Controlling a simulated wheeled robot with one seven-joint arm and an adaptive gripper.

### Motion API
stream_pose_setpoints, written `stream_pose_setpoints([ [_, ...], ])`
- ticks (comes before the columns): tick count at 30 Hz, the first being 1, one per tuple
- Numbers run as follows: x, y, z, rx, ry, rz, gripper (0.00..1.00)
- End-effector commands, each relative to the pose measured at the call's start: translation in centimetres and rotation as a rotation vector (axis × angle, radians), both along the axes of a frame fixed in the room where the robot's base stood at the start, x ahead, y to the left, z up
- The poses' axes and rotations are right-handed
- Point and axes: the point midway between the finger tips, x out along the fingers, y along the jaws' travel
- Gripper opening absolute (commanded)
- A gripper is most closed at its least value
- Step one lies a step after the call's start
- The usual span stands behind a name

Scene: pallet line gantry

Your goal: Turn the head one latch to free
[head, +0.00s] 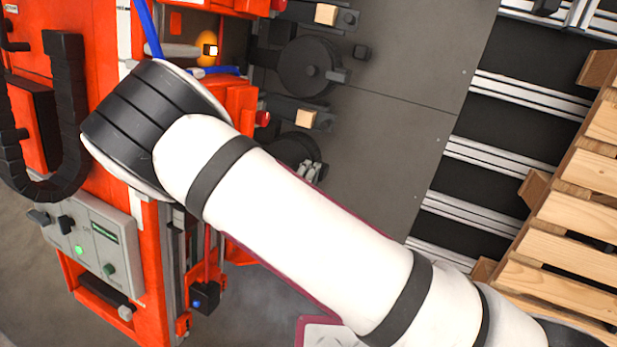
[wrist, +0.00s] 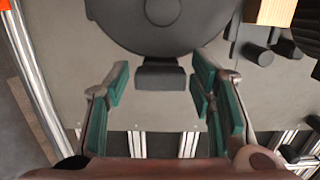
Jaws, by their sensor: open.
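In the wrist view, a black round disc (wrist: 160,25) with a raised hub carries a square latch tab (wrist: 160,76) on its near edge. My gripper (wrist: 160,97) is open, with a teal-padded finger on each side of the tab and clear space to both. Nothing is held. In the head view, my gripper (head: 311,171) shows small beside a lower black disc (head: 288,148), which my arm partly hides. I see no label telling which is head one.
The orange machine frame (head: 155,270) with a control box (head: 95,240) and a black cable chain (head: 68,110) stands at left. Wooden blocks (head: 306,118) sit near the discs. A grey plate (head: 400,60) is bare. A wooden pallet (head: 570,250) lies at right.

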Motion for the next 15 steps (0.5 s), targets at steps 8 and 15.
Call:
stream_pose_setpoints([
  [8,-4.1,1.2,2.3,0.003,0.001,0.004,0.50],
  [15,-8.0,2.1,4.3,0.001,0.002,0.004,0.50],
])
